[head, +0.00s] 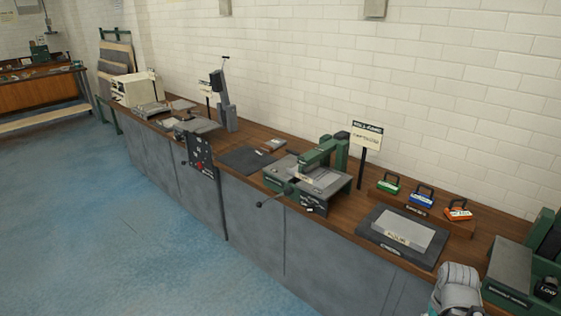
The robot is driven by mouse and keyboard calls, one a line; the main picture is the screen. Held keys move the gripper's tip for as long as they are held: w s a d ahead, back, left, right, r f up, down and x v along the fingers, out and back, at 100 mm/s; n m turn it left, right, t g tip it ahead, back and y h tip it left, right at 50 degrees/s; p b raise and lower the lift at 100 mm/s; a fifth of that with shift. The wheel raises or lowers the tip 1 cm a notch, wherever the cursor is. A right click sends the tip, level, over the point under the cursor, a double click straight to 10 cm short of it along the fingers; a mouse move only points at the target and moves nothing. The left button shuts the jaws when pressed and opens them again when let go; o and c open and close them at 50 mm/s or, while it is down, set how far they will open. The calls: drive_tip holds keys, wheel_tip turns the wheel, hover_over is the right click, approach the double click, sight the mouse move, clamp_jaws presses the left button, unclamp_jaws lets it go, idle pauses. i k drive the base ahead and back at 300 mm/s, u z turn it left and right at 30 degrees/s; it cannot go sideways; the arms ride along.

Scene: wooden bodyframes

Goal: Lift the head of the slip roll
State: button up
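A green and grey machine (310,182) stands on the bench in the middle of the head view, with a crank handle at its front left. It looks like the slip roll, but I cannot be sure. A green arm-like head (320,151) lies across its top and joins a green upright at the back. I cannot tell whether the head is raised at all. Part of my arm shows at the bottom right, well to the right of this machine. My gripper is not in view.
A sign (366,135) stands behind the machine. Right of it are a dark board (375,240) with a light plate and green, blue and orange handled blocks. Another green machine (510,270) is at the right edge. A grey upright machine (222,105) stands left. The blue floor is clear.

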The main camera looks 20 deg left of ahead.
sight(306, 159)
drive_tip(key=z, duration=0.05)
drive_tip(key=k, duration=1.05)
drive_tip(key=u, duration=1.2)
drive_tip(key=i, duration=1.65)
drive_tip(key=z, duration=0.05)
